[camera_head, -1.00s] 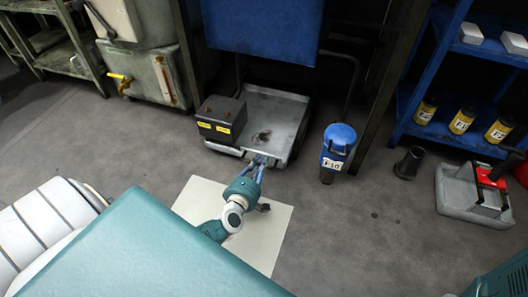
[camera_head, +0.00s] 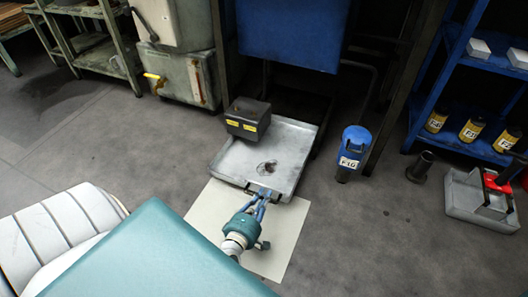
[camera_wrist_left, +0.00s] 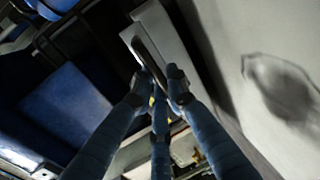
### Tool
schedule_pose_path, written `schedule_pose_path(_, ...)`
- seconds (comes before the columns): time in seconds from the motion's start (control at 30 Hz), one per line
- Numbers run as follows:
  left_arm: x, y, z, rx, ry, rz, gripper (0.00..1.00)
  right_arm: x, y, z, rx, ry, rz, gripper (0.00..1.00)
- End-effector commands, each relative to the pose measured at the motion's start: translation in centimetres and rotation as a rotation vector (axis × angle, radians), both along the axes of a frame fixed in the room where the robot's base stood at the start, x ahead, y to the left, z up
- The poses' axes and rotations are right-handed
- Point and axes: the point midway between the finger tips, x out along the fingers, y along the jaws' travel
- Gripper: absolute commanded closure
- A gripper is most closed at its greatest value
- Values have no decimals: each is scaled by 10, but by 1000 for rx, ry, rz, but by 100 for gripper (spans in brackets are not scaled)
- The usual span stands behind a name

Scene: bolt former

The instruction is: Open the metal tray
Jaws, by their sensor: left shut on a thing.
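The metal tray (camera_head: 234,161) lies low in front of the blue machine, pulled out onto the floor area, with a dark stain on its bottom. My left gripper (camera_head: 264,191) is at the tray's front edge, shut on the tray's handle. In the left wrist view the gripper (camera_wrist_left: 165,82) has its fingers closed around the thin handle bar (camera_wrist_left: 148,55), beside the pale tray front. My right gripper is not in view.
A dark box with yellow labels (camera_head: 248,118) sits at the tray's back left. A blue-topped canister (camera_head: 352,150) stands to the right. A pale mat (camera_head: 283,240) lies in front. A grey bin (camera_head: 478,205) and blue shelf (camera_head: 425,105) are at right.

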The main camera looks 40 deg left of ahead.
Motion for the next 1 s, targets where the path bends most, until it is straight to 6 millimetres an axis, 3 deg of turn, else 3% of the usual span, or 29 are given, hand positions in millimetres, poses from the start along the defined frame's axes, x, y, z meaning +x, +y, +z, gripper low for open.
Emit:
schedule_pose_path(0.17,-1,-1,-2,-2,5,-2,100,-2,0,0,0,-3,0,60)
schedule_pose_path(0.2,-1,-1,-2,-2,6,-2,84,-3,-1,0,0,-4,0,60)
schedule_pose_path(0.3,-1,-1,-2,-2,5,-2,69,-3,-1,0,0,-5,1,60)
schedule_pose_path(0.77,2,0,-1,0,1,0,69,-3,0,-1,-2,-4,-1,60)
schedule_pose_path(1.0,24,6,-1,0,-2,1,69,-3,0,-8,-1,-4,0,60)
